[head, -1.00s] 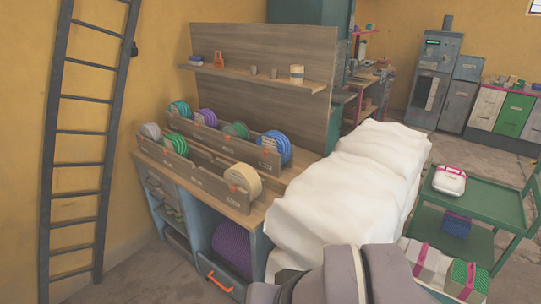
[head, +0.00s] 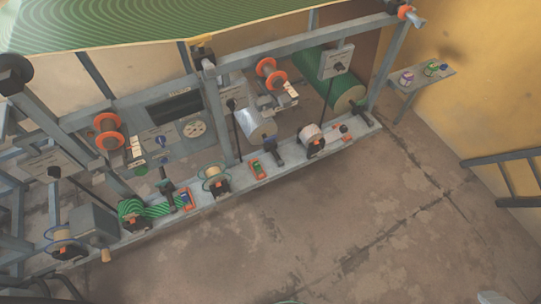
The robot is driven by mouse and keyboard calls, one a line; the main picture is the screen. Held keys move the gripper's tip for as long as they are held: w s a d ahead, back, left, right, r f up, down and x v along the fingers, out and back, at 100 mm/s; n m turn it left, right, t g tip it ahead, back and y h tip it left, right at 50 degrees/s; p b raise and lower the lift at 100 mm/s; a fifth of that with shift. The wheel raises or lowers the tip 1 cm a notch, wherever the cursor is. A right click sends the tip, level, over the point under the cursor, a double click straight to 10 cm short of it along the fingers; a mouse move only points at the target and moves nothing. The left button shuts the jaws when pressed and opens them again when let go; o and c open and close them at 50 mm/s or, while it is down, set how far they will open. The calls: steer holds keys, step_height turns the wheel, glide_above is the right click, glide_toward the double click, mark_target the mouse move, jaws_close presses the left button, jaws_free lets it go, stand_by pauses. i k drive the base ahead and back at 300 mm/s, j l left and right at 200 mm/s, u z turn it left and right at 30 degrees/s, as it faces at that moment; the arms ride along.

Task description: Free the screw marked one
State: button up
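I cannot make out a screw marked one, as any markings are too small to read. A grey machine frame (head: 219,122) spans the left and middle of the head view. Its front rail (head: 240,183) carries several small dark clamp-like fittings, among them one near the right (head: 311,141) and one in the middle (head: 216,185). Small pale labels (head: 287,95) hang by the orange-flanged spools. My gripper is not in view.
A green patterned sheet (head: 130,20) covers the top left. A green roll (head: 325,75) lies at the back right. A small wall shelf (head: 422,76) holds tape rolls. A dark ladder-like rack (head: 510,165) is at the right edge. The concrete floor (head: 330,230) in front is clear.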

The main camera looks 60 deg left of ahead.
mark_target(136, 234)
steer(key=u, duration=3.95)
steer(key=i+l+u, duration=0.1)
steer(key=i, duration=0.4)
steer(key=i+l+u, duration=0.1)
steer(key=i+l, duration=0.15)
steer(key=i, duration=0.25)
